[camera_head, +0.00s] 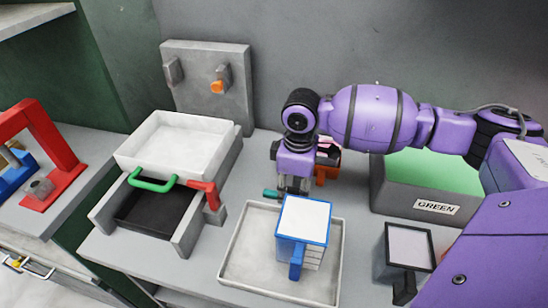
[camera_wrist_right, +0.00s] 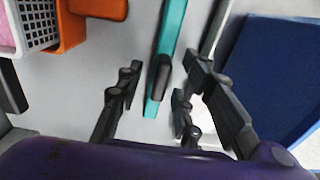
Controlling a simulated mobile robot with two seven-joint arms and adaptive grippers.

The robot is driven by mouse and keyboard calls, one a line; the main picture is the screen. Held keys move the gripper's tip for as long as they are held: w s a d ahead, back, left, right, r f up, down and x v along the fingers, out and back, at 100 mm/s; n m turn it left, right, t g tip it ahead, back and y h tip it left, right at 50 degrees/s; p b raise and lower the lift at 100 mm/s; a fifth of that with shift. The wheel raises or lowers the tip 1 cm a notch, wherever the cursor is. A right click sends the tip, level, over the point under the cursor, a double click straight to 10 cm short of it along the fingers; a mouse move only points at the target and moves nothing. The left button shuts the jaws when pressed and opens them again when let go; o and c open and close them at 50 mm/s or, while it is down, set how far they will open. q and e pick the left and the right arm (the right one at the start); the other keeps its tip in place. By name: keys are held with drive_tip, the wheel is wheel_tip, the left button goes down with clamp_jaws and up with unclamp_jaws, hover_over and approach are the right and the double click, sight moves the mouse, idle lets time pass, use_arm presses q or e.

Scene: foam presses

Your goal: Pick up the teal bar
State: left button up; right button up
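The teal bar (camera_head: 271,193) shows as a short piece at the left of my right gripper in the head view; the rest is hidden. In the right wrist view the teal bar (camera_wrist_right: 173,42) is long and thin, running from the top edge down between my fingers. A dark piece (camera_wrist_right: 163,76) lies over or on it. My right gripper (camera_head: 293,185) points down behind the blue-framed box. In the wrist view my right gripper (camera_wrist_right: 157,92) is open, its fingers apart on either side of the bar, with gaps visible. My left gripper is out of view.
A blue-framed box (camera_head: 304,220) stands in a shallow grey tray (camera_head: 240,262) close by. An orange bin (camera_wrist_right: 85,25) is near the gripper. A bin labelled GREEN (camera_head: 436,208) and a small grey box (camera_head: 408,246) are right. A white-topped press (camera_head: 180,140) stands left.

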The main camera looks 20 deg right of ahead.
clamp_jaws()
